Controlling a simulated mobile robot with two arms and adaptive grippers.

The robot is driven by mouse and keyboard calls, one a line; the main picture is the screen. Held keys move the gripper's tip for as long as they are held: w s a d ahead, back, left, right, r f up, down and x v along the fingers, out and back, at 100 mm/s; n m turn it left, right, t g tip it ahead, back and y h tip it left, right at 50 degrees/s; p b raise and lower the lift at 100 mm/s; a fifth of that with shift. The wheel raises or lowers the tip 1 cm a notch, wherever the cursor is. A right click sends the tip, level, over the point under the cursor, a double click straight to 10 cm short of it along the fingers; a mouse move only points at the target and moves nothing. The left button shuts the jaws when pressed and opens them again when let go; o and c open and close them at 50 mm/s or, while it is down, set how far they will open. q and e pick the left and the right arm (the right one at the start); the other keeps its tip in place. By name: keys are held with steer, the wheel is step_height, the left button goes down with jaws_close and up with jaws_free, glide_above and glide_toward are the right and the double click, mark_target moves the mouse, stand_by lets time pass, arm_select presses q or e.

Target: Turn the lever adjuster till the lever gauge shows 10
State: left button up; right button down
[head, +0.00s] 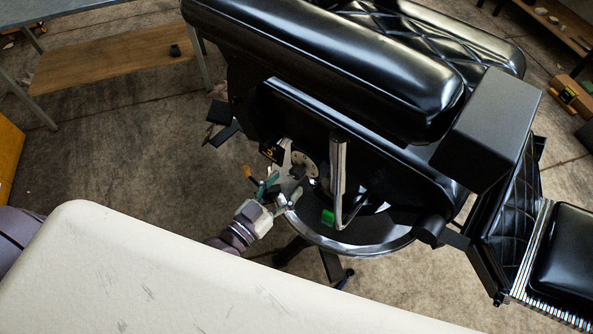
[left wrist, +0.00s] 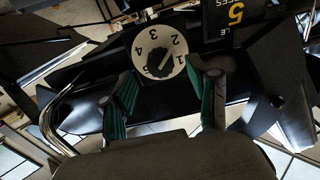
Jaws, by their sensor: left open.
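The lever adjuster is a pale round dial (left wrist: 152,40) with numbers and a dark knob (left wrist: 159,64) at its middle; the knob's line points toward the 1. In the head view the dial (head: 303,160) is on the side of the black barber chair. The lever gauge (left wrist: 236,14) is a black plate with a yellow digit that looks like 5, partly cut off; in the head view it is the small black plate (head: 271,152). My left gripper (head: 276,189) is open; its green-padded fingers (left wrist: 164,95) are spread below the dial, with nothing between them. My right gripper is not in view.
The black armrest (head: 350,65) overhangs from above. The chair's round base (head: 350,245) is below.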

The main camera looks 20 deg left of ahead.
mark_target(294, 176)
arm_select(q)
steer(key=x, duration=0.5)
steer(key=shift+s, duration=0.1)
jaws_close()
steer(key=shift+n, duration=0.4)
steer(key=n, duration=0.3)
steer(key=shift+n+p, duration=0.4)
steer(key=n, duration=0.4)
steer(key=shift+n, duration=0.7)
